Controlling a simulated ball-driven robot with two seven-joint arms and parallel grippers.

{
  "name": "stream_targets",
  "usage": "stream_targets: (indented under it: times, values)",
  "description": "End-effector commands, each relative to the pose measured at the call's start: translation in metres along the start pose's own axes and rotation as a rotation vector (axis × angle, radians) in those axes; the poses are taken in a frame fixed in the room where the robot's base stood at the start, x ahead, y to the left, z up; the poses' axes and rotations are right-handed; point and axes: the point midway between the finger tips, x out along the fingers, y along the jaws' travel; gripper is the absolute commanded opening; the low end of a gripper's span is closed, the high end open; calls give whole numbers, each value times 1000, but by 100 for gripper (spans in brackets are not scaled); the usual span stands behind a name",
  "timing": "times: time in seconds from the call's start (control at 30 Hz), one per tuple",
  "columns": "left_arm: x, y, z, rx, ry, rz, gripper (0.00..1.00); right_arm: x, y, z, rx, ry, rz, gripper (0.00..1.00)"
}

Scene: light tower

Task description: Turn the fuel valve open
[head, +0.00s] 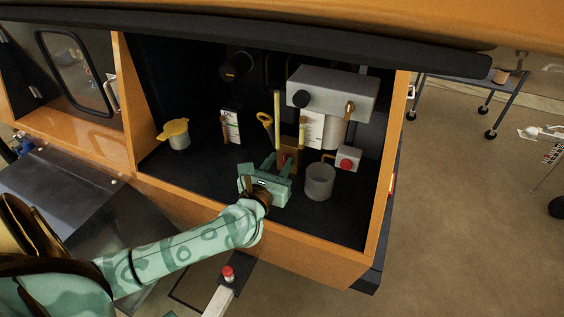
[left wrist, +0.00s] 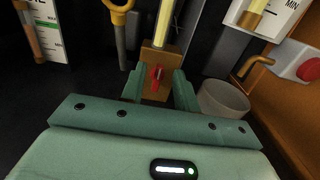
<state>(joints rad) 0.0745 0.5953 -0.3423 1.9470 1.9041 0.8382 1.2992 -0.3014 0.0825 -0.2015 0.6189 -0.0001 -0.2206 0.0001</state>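The fuel valve looks to be the small red handle (left wrist: 157,75) on a brown block (left wrist: 155,58), with a pale yellow tube rising from the block. In the head view the block (head: 290,154) stands inside the open orange cabinet, and my gripper partly hides the handle. My left gripper (head: 277,166) reaches into the cabinet just in front of the block. In the left wrist view its two green fingers (left wrist: 159,88) are apart, one on each side of the red handle, with gaps visible. Whether the fingertips touch the block cannot be told. My right gripper is not in view.
A grey cup (head: 319,182) stands close right of my left gripper. A small box with a red button (head: 347,160) is behind it. A yellow-lidded container (head: 175,133) and a yellow-ringed dipstick (head: 265,120) stand to the left. A grey tank (head: 332,92) overhangs behind. The cabinet's front floor is clear.

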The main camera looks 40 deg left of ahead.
Motion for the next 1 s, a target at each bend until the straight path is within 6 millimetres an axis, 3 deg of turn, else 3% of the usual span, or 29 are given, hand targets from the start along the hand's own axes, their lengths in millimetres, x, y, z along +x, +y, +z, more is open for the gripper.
stream_targets:
  times: [0.13,0.43,0.53,0.57,1.0]
  values:
    - [12,0,0,1,0,0,31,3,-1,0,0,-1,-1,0]
    - [14,0,0,1,0,0,31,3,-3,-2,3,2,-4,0]
    - [14,0,0,1,0,0,3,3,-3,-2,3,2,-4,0]
    - [14,0,0,1,0,0,0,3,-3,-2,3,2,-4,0]
    - [13,-1,2,50,0,-1,0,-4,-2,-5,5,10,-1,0]
